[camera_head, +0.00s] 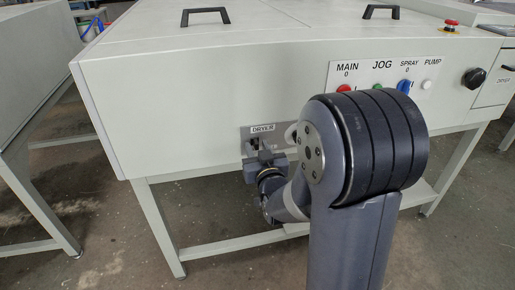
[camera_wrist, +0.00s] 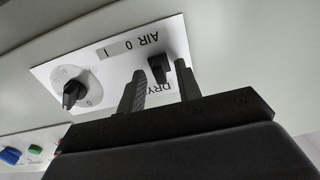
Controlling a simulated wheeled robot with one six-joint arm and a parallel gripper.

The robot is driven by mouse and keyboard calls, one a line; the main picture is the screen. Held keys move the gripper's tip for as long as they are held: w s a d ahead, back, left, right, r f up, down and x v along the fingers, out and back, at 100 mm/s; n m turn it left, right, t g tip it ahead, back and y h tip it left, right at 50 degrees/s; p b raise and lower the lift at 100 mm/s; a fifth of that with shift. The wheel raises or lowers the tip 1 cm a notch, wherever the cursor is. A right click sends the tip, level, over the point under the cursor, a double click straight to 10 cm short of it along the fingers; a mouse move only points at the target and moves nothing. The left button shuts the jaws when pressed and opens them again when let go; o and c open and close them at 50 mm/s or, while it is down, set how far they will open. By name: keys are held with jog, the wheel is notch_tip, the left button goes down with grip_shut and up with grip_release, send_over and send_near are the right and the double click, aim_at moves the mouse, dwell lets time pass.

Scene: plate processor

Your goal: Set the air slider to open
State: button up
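The air slider is a small black block (camera_wrist: 158,68) on a pale panel (camera_wrist: 112,70) in the wrist view, beside the upside-down lettering "AIR 0 I". It appears at the AIR end of that lettering. My gripper (camera_wrist: 160,76) has its two black fingers apart, one on each side of the block, with gaps visible; contact cannot be told. In the head view, my gripper (camera_head: 266,160) is just below the DRYER label (camera_head: 263,128) on the front of the machine. My arm hides part of the panel there, and the slider is too small to tell clearly.
A round white dial with a black pointer (camera_wrist: 75,92) is beside the slider. The MAIN/JOG/SPRAY/PUMP panel (camera_head: 385,65) is up and right in the head view, near a black knob (camera_head: 473,78).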

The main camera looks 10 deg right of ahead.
jog(key=shift+w, duration=0.2)
grip_shut()
dwell(0.3)
